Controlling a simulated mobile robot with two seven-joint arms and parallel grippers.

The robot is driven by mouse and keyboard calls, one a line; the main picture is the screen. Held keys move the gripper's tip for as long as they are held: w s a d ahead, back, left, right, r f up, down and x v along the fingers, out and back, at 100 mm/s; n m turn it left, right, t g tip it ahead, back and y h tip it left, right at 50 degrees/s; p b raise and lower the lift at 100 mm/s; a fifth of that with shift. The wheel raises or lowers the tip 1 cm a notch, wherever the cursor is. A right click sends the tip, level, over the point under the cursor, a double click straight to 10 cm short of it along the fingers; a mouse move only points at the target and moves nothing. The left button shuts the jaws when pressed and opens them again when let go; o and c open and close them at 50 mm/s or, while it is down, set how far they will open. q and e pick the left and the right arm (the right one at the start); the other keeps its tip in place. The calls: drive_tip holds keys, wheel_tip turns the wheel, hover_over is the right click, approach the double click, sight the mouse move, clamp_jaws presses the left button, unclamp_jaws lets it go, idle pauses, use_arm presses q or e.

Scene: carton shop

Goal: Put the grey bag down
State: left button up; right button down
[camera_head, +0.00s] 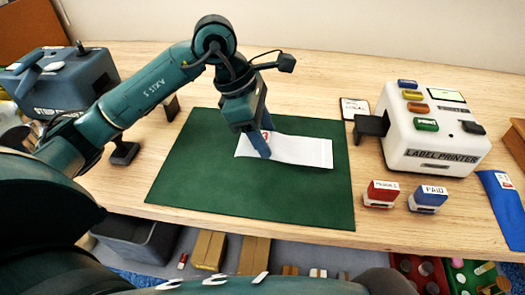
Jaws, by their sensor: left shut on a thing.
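The bag (303,151) looks pale grey to white, with a small red and dark mark near its left end. My right gripper is not in view.
A white label printer (432,135) stands to the right, with a red stamp (381,194) and a blue stamp (428,198) before it. A blue-grey machine (62,82) stands at the left. The mat around the bag is clear. Boxes lie below the table's front edge.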

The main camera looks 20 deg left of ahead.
sight(264, 164)
use_arm(q)
drive_tip(key=shift+f, duration=2.6)
drive_tip(key=o, duration=1)
drive_tip(key=v, duration=1.2)
drive_tip(key=shift+s+r, duration=0.1)
